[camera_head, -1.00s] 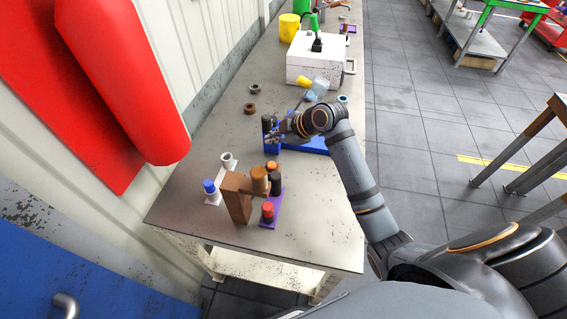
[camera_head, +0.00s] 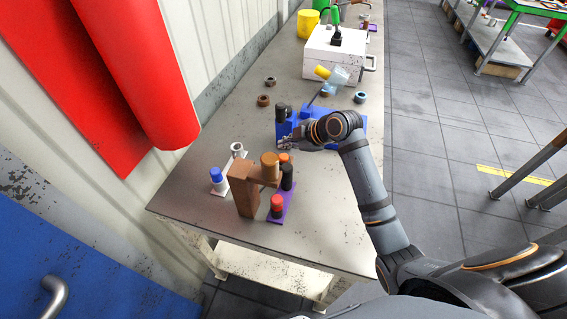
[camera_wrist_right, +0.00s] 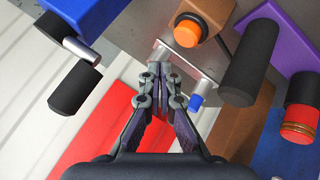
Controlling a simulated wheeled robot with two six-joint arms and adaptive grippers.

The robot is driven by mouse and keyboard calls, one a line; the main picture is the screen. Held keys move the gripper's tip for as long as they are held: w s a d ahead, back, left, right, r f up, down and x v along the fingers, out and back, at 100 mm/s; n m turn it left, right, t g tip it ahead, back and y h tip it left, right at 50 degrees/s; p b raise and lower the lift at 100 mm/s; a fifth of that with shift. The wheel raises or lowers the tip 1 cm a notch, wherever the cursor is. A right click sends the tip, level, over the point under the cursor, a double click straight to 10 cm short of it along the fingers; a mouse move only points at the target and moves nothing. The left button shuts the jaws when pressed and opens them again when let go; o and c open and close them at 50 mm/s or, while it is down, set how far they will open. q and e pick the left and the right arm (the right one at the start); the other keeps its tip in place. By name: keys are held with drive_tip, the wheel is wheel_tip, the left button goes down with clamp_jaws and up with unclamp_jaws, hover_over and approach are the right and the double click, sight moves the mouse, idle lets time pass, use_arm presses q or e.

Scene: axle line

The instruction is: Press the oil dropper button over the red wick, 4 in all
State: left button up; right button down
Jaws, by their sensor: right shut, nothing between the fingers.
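My right gripper (camera_head: 286,143) is shut and empty, behind the stand, beside the blue fixture. Its closed fingertips (camera_wrist_right: 160,68) show in the wrist view. My left gripper is out of view.
A white base with a blue-capped piece (camera_head: 216,175) and a white cylinder (camera_head: 237,149) stands left of the stand. The blue fixture (camera_head: 350,128) carries a black knob (camera_head: 281,110). A white box (camera_head: 334,55) stands farther back. The near-left bench top is clear.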

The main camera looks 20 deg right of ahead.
sight(286, 158)
drive_tip(key=shift+f+b, duration=0.4)
drive_tip(key=shift+f, duration=0.75)
drive_tip(key=shift+f, duration=0.1)
idle(0.4)
drive_tip(key=shift+f, duration=0.3)
drive_tip(key=shift+f+b, duration=0.4)
drive_tip(key=shift+f, duration=0.15)
idle(0.6)
drive_tip(key=shift+r, duration=0.1)
drive_tip(key=shift+r+p, duration=0.85)
drive_tip(key=shift+p, duration=0.05)
wheel_tip(286, 158, up, 5)
drive_tip(key=p, duration=0.4)
drive_tip(key=shift+r+p, duration=0.1)
drive_tip(key=shift+p, duration=0.25)
